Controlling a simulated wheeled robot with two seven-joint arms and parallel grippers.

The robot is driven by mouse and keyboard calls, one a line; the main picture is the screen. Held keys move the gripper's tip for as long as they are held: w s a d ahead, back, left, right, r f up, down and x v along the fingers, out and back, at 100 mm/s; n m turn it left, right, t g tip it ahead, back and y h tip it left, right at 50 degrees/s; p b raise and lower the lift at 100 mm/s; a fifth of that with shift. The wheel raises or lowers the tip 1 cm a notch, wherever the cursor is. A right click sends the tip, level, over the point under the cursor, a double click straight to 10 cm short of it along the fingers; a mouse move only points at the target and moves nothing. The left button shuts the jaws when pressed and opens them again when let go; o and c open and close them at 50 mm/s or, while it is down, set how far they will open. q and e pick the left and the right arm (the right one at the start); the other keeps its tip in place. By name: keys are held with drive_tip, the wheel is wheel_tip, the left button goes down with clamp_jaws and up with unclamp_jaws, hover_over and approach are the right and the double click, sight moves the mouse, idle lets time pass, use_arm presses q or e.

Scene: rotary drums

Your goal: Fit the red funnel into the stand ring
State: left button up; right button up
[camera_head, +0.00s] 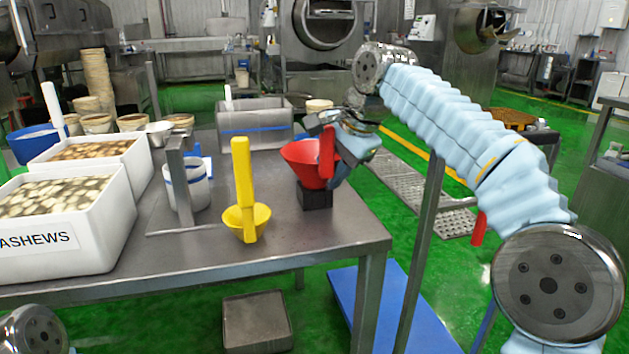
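The red funnel (304,165) sits wide end up over a small black block (316,196) near the table's right side, its flat red handle upright. My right gripper (343,157) is at the funnel's right side, close behind the handle. Its fingers are partly hidden by the funnel, so I cannot tell whether they grip it. A grey metal stand (178,172) with an upright post and a flat base stands left of centre; I cannot clearly make out its ring. My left gripper is out of view; only part of my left arm shows at the bottom left.
A yellow funnel (246,218) with an upright handle stands between the stand and the red funnel. A white jug (187,190) with blue bands is behind the stand. White crates (80,240) fill the left; a grey bin (254,125) is behind. The front right tabletop (335,230) is clear.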

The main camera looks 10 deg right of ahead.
clamp_jaws()
